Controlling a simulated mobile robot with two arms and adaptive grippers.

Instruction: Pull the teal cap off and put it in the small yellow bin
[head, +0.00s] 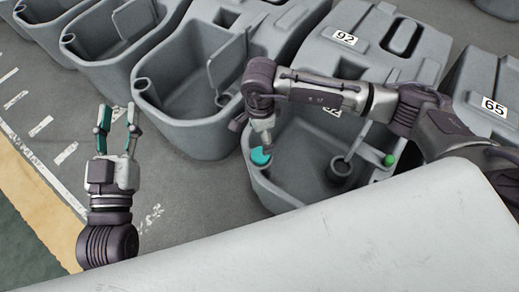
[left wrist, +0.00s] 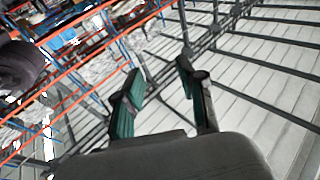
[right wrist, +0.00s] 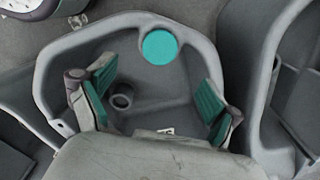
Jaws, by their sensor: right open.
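My right gripper (head: 261,136) points down above that corner, close to the cap. In the right wrist view its fingers (right wrist: 155,92) are apart and empty, with the cap beyond them and not between them. My left gripper (head: 118,112) is open and empty over the floor at left, and its spread fingers show in the left wrist view (left wrist: 160,78). I see no small yellow bin in any view.
Several grey tanks stand in a row, one marked 92 (head: 345,37) and one marked 65 (head: 494,106). Floor is free around my left gripper.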

